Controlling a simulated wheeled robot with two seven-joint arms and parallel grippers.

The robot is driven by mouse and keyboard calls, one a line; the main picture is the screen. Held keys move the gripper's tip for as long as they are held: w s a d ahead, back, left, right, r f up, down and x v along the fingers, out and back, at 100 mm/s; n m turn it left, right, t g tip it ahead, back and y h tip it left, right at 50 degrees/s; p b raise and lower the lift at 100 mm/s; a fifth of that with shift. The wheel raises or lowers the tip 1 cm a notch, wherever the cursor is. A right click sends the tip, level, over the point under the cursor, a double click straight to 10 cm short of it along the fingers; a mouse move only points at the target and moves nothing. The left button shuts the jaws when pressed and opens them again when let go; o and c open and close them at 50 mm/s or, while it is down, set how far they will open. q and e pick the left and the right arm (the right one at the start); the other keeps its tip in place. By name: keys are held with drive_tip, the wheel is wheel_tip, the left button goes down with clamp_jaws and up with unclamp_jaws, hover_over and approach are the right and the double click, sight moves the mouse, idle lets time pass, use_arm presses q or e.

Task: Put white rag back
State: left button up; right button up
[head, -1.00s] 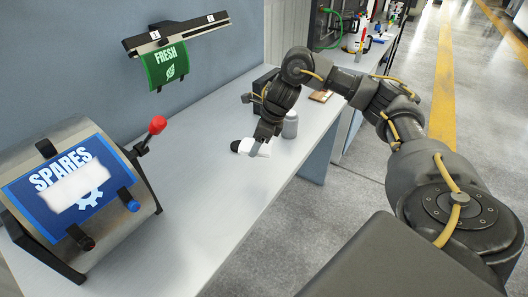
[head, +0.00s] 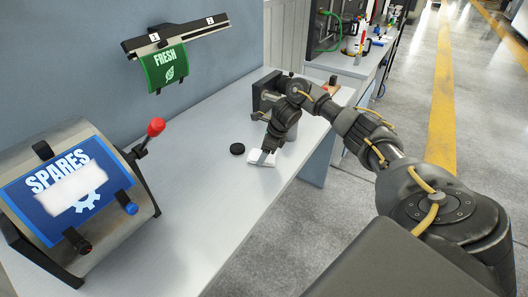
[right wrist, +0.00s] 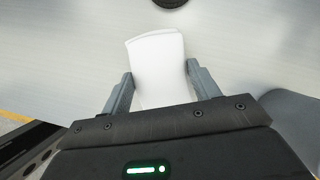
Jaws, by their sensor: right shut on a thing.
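The white rag (head: 262,159) is folded flat at the grey bench's surface, near its front edge. In the head view it lies below my right gripper (head: 268,152). In the right wrist view the rag (right wrist: 158,62) sits between the two grey fingers of my right gripper (right wrist: 160,82), which is shut on it. Part of the rag is hidden by the gripper body. I cannot tell whether the rag touches the bench. My left gripper is not in view.
A black disc (head: 237,149) lies left of the rag. A SPARES machine (head: 112,150) with a red-knobbed lever stands at the left. A green FRESH cloth (head: 166,68) hangs from a wall rail (head: 178,35). The bench (head: 205,185) between them is clear.

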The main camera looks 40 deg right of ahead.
drive_tip(key=shift+f, duration=0.15)
drive_tip(key=o, duration=0.9)
drive_tip(key=p+v, duration=0.1)
drive_tip(key=v, duration=1.1)
drive_tip(key=shift+s, duration=0.1)
